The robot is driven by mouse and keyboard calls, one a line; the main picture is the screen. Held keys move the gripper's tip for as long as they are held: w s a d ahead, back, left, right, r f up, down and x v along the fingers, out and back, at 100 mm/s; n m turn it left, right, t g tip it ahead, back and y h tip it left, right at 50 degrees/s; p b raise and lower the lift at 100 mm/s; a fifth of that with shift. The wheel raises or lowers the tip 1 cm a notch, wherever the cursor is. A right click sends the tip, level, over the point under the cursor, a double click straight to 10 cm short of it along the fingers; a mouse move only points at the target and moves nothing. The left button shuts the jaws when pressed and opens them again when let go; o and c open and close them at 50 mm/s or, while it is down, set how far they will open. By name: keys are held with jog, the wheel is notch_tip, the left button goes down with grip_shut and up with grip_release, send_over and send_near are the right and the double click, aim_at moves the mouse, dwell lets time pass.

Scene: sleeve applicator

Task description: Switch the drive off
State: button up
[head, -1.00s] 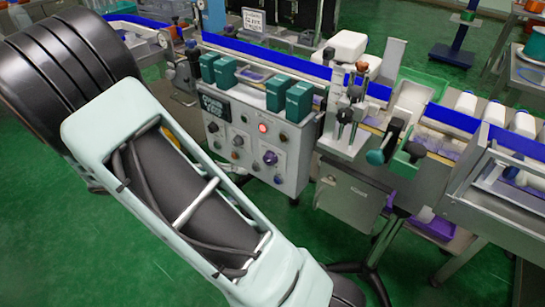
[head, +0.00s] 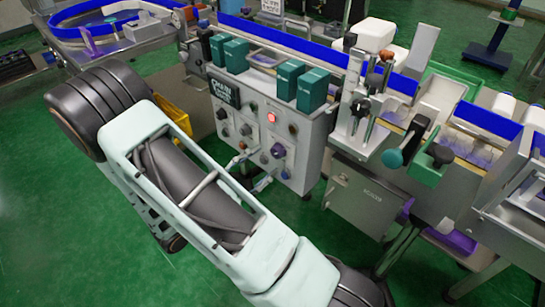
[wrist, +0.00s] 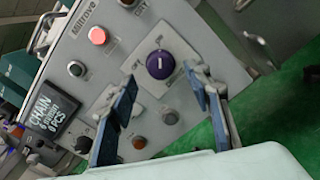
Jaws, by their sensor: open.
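The control panel (head: 250,130) is a pale grey cabinet front with knobs, buttons and a lit red lamp (head: 272,118). A purple rotary knob (wrist: 160,64) with a short white mark sits on a pale square plate in the wrist view. In the head view the purple knob (head: 278,150) is at the panel's lower right. My gripper (wrist: 163,82) is open, its blue-padded fingers on either side of the knob's image, with no clear contact. In the head view my gripper (head: 256,173) is in front of the panel's lower part.
A dark display (wrist: 55,117) is on the panel. Green blocks (head: 302,86) and a conveyor with blue rails (head: 330,54) stand above. A grey box (head: 357,200) is to the right.

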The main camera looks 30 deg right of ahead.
aim_at(275, 153)
jog(key=shift+b+x, duration=0.3)
jog(key=shift+x, duration=2.05)
jog(key=c, duration=1.1)
jog(key=shift+c, duration=0.2)
